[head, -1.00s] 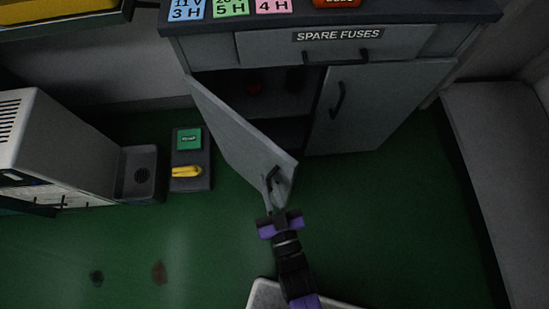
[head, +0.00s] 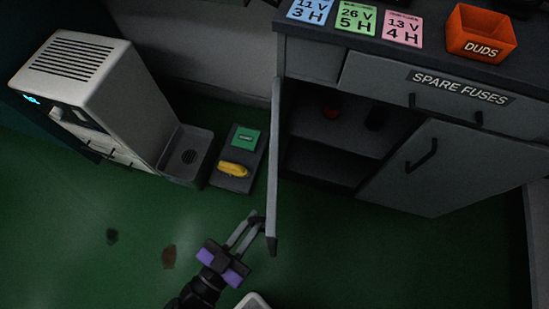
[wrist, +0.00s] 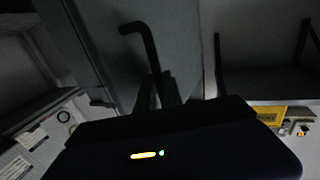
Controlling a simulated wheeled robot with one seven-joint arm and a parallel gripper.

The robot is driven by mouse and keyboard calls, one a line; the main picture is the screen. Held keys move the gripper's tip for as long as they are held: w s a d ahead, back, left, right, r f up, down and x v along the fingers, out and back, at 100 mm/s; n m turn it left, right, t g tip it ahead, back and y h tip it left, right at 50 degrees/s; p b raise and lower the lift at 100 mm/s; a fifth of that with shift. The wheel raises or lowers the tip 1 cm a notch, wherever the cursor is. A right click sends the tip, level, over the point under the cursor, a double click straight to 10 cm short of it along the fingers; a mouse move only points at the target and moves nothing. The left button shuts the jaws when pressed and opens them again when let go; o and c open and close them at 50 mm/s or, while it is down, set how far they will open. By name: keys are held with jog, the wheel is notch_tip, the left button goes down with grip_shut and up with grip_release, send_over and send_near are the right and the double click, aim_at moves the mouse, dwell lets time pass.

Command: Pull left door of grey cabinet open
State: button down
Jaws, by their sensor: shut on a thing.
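The grey cabinet (head: 330,65) stands at the upper right in the head view. Its left door (head: 275,165) is swung wide open and shows nearly edge-on, so its outer face is mostly hidden there. My gripper (head: 254,232) is at the door's outer side near its free edge, shut on the door's dark handle. In the wrist view the bent black handle (wrist: 148,45) rises from the grey door face (wrist: 185,40), its lower part hidden behind my gripper. The cabinet's right door (head: 430,165) is shut.

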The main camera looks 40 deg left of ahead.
jog(key=shift+s+a+m+h+b, duration=0.3)
jog(key=shift+s+a+h+b, duration=0.15)
jog(key=shift+a, duration=0.25)
jog(key=shift+s+a+m+h+b, duration=0.3)
jog(key=shift+a+h+b, duration=0.15)
jog(key=shift+a, duration=0.25)
jog(key=shift+s+a+m+h+b, duration=0.3)
jog(key=shift+s+a+h+b, duration=0.15)
jog(key=shift+a, duration=0.25)
jog(key=c, duration=1.8)
grip_release()
jog(key=shift+o, duration=0.2)
jog(key=shift+s, duration=0.1)
jog(key=s, duration=0.7)
jog(key=shift+s+p, duration=0.3)
jog(key=shift+p, duration=0.15)
